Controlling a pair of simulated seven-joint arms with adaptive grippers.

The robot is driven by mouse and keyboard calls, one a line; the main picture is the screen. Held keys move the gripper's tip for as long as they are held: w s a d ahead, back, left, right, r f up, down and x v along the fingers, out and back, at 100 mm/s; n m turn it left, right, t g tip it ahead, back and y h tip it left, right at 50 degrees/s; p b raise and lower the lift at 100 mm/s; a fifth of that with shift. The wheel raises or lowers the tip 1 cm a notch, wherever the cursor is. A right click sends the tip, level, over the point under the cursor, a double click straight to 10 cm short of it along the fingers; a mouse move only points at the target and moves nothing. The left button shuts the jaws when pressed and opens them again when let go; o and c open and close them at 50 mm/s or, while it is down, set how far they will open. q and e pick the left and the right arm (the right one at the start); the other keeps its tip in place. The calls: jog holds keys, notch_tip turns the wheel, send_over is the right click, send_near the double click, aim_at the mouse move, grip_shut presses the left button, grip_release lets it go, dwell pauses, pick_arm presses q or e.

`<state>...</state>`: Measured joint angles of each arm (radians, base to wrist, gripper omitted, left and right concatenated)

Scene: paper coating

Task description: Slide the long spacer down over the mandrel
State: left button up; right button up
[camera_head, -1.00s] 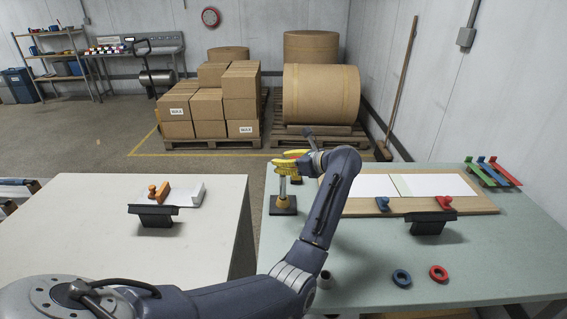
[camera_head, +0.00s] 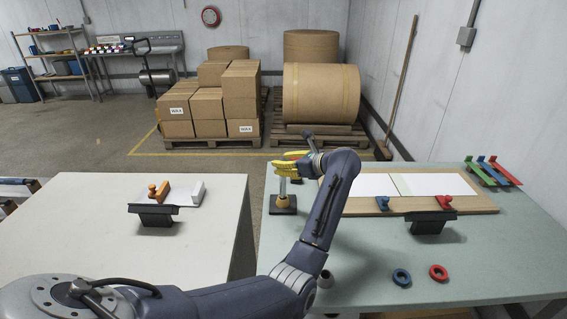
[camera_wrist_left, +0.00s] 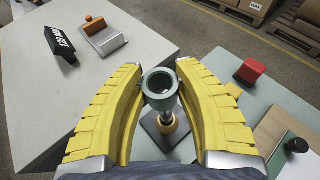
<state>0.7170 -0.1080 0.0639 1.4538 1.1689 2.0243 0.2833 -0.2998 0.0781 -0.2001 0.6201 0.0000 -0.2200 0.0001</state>
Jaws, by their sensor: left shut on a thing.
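My left gripper (camera_head: 286,167) is over the left end of the green table, its yellow fingers shut on the long spacer. In the left wrist view the spacer (camera_wrist_left: 159,83) is a grey-green tube with an open, dark bore, between the fingers (camera_wrist_left: 160,92). The mandrel (camera_head: 283,187) stands upright on a dark square base (camera_head: 284,205), with a yellow-orange ring around its foot (camera_wrist_left: 167,123). The spacer appears lined up above the mandrel; whether its tip is inside the bore cannot be told. My right gripper is not in view.
A red block (camera_wrist_left: 250,70) is beside the gripper. A wooden board with paper sheets (camera_head: 487,205) lies to the right. Blue (camera_head: 401,278) and red (camera_head: 438,272) rings lie at the front. A white table (camera_head: 80,230) stands left across a gap.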

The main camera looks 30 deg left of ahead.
pick_arm(q)
jog(key=shift+f, duration=1.65)
jog(key=o, duration=1.3)
jog(key=shift+c, duration=0.2)
jog(key=v, duration=0.7)
jog(key=shift+d, duration=0.25)
